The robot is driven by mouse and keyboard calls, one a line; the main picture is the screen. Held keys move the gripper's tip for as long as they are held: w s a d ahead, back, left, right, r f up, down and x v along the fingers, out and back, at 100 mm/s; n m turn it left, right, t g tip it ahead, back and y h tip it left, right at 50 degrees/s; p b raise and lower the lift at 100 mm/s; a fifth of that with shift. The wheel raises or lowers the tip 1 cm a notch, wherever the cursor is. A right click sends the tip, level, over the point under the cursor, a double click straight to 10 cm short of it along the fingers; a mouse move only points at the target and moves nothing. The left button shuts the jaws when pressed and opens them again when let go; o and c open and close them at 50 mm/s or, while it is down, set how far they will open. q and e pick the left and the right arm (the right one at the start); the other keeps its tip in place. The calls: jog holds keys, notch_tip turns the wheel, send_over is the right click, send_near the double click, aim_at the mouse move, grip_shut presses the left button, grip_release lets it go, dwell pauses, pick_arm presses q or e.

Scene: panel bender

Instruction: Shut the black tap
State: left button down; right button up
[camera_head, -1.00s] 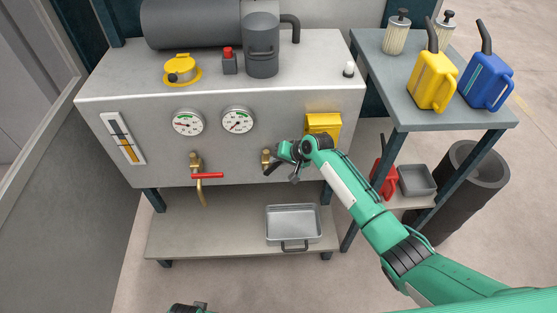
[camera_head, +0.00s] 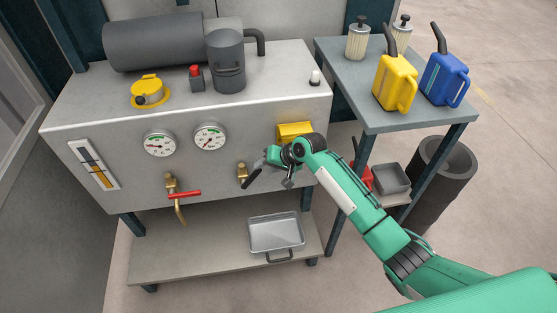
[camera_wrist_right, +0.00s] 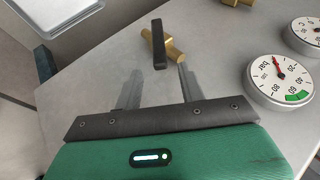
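The black tap (camera_head: 254,178) is on the front of the grey machine, with a brass body (camera_head: 242,172). Its black lever slants down to the left in the head view. In the right wrist view the black lever (camera_wrist_right: 158,45) stands in front of the brass body, just beyond my fingertips. My right gripper (camera_head: 272,165) is just right of the tap. In the wrist view its two fingers (camera_wrist_right: 159,73) are apart, with the lever's near end lined up between them; I cannot tell if they touch. My left gripper is not in view.
A red-handled tap (camera_head: 184,194) is to the left. Two gauges (camera_head: 209,137) and a yellow box (camera_head: 294,131) are above. A metal tray (camera_head: 276,232) lies on the lower shelf. A side table (camera_head: 341,62) with cans stands to the right.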

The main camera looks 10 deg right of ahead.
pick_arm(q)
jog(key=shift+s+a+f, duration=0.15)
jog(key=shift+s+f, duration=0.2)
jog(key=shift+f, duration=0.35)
pick_arm(e)
jog(key=v, duration=0.6)
jog(key=shift+s+d, duration=0.1)
